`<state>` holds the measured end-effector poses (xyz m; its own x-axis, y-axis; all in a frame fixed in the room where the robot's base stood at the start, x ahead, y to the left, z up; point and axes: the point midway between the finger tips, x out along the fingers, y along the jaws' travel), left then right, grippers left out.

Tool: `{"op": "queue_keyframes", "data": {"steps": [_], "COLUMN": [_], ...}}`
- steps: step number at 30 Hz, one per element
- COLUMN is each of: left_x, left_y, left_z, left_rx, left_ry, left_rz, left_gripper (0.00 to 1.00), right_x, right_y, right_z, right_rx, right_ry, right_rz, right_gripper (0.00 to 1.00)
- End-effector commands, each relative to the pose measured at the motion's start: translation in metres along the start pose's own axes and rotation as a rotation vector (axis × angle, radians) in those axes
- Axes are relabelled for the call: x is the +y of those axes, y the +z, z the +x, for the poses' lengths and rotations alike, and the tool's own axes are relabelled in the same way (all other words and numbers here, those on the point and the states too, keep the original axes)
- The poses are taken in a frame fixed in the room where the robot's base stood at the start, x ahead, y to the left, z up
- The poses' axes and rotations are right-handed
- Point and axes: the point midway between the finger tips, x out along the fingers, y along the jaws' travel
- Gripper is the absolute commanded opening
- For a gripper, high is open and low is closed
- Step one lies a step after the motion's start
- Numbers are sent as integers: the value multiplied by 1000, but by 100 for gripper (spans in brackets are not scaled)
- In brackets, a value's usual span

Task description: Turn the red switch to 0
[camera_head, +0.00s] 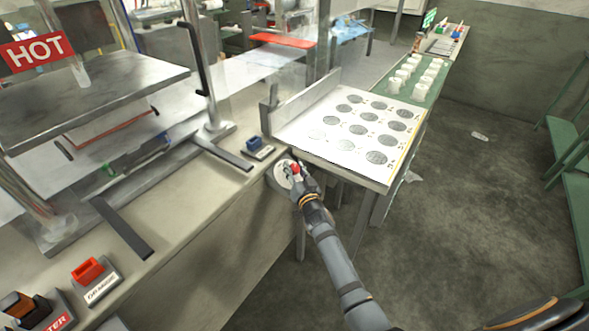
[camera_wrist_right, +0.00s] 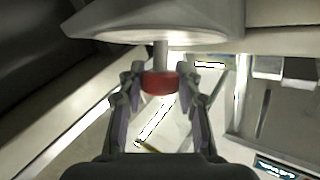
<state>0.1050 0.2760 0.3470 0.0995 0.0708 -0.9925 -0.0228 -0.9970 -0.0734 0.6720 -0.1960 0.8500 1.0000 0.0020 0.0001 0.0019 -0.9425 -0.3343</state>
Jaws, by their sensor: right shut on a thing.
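A red box-shaped switch (camera_head: 88,270) sits on a labelled plate at the bottom left of the head view, on the bench front. My right gripper (camera_head: 296,172) is far to its right, at a pale round disc (camera_head: 281,174) on the bench side. The gripper is shut on a red knob (camera_head: 295,168). In the wrist view the red knob (camera_wrist_right: 160,82) sits on a short stem below a grey disc (camera_wrist_right: 155,22), between the two fingers (camera_wrist_right: 160,78). The position marks of the red switch are too small to read.
A blue switch (camera_head: 255,143) and an orange-brown and black switch (camera_head: 22,304) are also on the bench. A press with a HOT sign (camera_head: 37,50) stands at the left. A table with dark round prints (camera_head: 340,165) is right of the knob. The floor at right is mostly clear.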

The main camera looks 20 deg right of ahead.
Motion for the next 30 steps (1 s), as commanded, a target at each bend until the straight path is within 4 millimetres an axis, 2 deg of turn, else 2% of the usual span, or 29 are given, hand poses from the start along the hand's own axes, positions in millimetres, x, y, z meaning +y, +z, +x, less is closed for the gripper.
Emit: {"op": "queue_keyframes", "data": {"steps": [4,7,15,18,30], "left_x": [0,-1,-6,-8,-8], "left_y": [0,-1,-6,-7,-7], "left_z": [-3,-12,-59,-70,-70], "left_rx": [0,0,0,0,1], "left_ry": [0,0,-2,-3,-3], "left_rz": [0,0,1,1,1], "left_gripper": [40,40,40,40,40], "right_x": [0,-1,-2,-1,1], "right_y": [-1,-3,-8,-6,0], "right_z": [0,0,0,0,0], "right_rx": [-1,-3,-5,-4,0], "right_ry": [-3,-19,-146,-211,-422], "right_rz": [-3,-10,-66,-94,-183], "right_gripper": [2,2,2,2,2]}}
